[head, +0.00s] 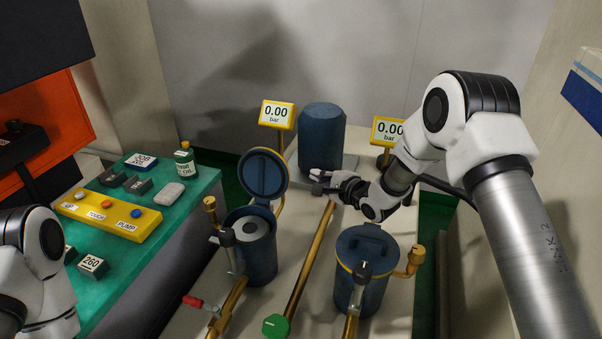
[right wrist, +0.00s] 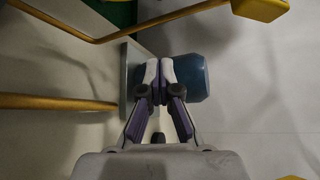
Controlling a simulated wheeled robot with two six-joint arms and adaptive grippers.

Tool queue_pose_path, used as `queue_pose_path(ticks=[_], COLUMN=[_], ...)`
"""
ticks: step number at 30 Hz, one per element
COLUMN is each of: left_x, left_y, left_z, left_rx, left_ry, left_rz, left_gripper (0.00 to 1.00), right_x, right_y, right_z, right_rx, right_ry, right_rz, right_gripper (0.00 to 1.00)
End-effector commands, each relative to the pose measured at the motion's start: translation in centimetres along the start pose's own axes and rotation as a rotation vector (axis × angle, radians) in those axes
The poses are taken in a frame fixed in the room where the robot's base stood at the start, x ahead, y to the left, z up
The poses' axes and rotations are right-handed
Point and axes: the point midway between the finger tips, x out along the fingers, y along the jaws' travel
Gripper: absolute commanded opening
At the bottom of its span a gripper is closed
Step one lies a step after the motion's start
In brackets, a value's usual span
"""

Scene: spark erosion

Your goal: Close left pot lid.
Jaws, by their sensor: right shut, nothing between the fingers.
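The left pot (head: 258,262) is a dark blue cylinder. Its round blue lid (head: 263,175) stands open, tilted up at the pot's back edge, and a pale disc with a dark centre shows inside the pot. My right gripper (head: 316,181) is to the right of the raised lid and apart from it, in front of the blue tank. It is shut and empty; its fingertips also meet in the right wrist view (right wrist: 160,70). Neither the left pot nor its lid clearly shows there. My left arm shows at the lower left, but its gripper is out of view.
The right pot (head: 355,293) has its lid down. A blue tank (head: 321,140) stands behind my right gripper. Yellow gauges (head: 277,115) rise at the back. A brass pipe (head: 311,262) runs between the pots. A green bench (head: 195,190) with a button panel is at left.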

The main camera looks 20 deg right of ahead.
Motion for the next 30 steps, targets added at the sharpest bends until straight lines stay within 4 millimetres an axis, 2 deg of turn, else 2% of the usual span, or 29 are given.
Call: queue_pose_path(ticks=[5,16,18,22,30], left_x=[-0.9,-2.2,-3.2,-3.9,-4.0], left_y=[0.0,0.0,0.0,0.0,0.0], left_z=[0.0,0.0,0.0,0.0,0.0], left_rx=[0.000,0.000,0.000,0.000,0.000], left_ry=[0.001,0.001,0.000,0.001,0.001], left_rz=[0.000,0.000,0.000,0.000,0.000], left_gripper=[0.40,0.40,0.40,0.40,0.40], right_x=[2.5,9.9,9.1,8.5,8.2], right_y=[-0.3,-0.2,-0.6,-0.4,-0.1], right_z=[0.2,0.2,1.8,3.2,3.9], right_rx=[-0.003,-0.003,0.000,0.000,0.000], right_ry=[-0.001,-0.001,-0.003,-0.002,0.000], right_rz=[0.000,0.000,0.002,0.001,0.000], right_gripper=[0.00,0.00,0.00,0.00,0.00])
